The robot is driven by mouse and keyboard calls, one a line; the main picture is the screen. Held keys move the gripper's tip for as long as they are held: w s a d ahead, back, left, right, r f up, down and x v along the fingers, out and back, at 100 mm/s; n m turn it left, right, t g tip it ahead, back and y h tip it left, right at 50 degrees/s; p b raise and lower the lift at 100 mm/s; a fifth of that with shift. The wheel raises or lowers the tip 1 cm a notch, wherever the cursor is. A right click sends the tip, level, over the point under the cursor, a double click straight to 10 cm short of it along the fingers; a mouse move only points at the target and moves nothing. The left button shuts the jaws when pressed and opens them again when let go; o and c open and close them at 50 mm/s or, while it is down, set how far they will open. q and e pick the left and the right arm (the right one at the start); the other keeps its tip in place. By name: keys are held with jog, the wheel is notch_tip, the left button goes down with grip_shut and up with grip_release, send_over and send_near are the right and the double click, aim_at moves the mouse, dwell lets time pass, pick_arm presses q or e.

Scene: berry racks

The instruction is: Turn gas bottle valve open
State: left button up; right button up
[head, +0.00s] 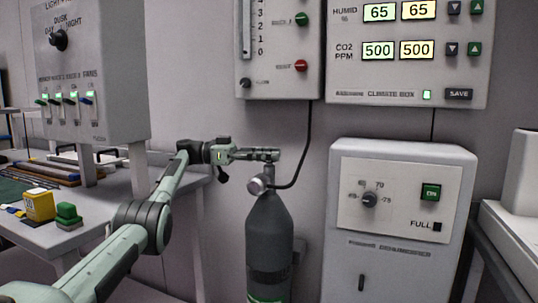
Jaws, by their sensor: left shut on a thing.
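A dark grey gas bottle (269,245) stands upright in front of the wall, left of a white cabinet. A round silver knob or gauge (261,185) sits at its neck, and a black hose runs from there up the wall. My left gripper (268,154) reaches in from the left and is shut on the valve (269,165) at the very top of the bottle. The fingers hide most of the valve, so how far it is turned cannot be told. My right gripper is not in view.
The white dehumidifier cabinet (402,270) stands close to the bottle's right. A climate box panel (407,97) and a gauge box (278,82) hang above. A bench (110,213) with a yellow box (39,205) is at left, under a light control box (120,117).

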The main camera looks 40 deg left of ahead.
pick_arm(q)
jog(key=shift+d+f, duration=0.1)
jog(key=shift+f, duration=0.15)
jog(key=o, duration=1.2)
jog(key=shift+r, duration=0.1)
jog(key=shift+r, duration=0.1)
notch_tip(320, 180, up, 10)
jog(key=shift+f, duration=0.1)
